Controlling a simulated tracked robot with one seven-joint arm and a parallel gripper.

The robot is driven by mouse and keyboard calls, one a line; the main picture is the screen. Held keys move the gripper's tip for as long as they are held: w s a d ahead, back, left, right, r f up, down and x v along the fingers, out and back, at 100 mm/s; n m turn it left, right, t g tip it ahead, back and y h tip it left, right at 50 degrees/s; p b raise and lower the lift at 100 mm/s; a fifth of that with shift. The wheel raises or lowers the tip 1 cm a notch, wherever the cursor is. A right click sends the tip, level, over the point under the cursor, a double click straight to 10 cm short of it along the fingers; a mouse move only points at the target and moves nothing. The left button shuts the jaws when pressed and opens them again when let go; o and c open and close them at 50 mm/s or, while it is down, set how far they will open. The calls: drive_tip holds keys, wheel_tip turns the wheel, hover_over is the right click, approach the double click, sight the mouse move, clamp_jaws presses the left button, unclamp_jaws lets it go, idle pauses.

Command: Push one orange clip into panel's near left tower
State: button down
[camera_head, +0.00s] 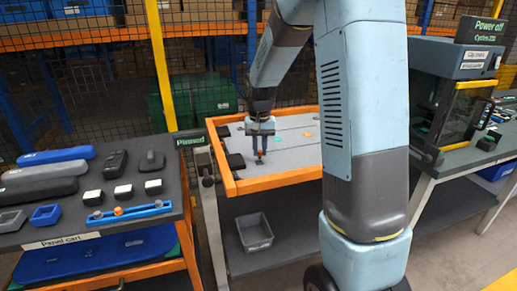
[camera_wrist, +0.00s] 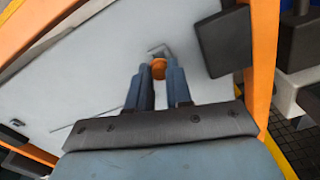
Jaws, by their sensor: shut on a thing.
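My gripper (camera_wrist: 158,78) is shut on an orange clip (camera_wrist: 158,68), which shows between the fingertips in the wrist view. In the head view my gripper (camera_head: 260,150) points down over the left part of the grey panel (camera_head: 285,158), with orange at its tips. A thin grey L-shaped feature (camera_wrist: 160,50) lies just beyond the clip in the wrist view. I cannot tell whether it belongs to a tower, or whether the clip touches anything below. Another small orange piece (camera_head: 307,135) lies on the panel farther right.
An orange frame (camera_head: 275,181) surrounds the panel. A black block (camera_head: 236,161) sits at its left side and shows large in the wrist view (camera_wrist: 222,40). The panel cart (camera_head: 95,222) at left carries a blue rack (camera_head: 130,212) with orange pieces. A grey bin (camera_head: 255,232) stands below.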

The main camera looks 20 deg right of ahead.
drive_tip(key=shift+f, duration=1.3)
idle(1.5)
idle(0.4)
drive_tip(key=c, duration=0.9)
unclamp_jaws()
drive_tip(key=shift+c, duration=0.2)
wheel_tip(320, 180, up, 14)
drive_tip(key=shift+f, duration=0.15)
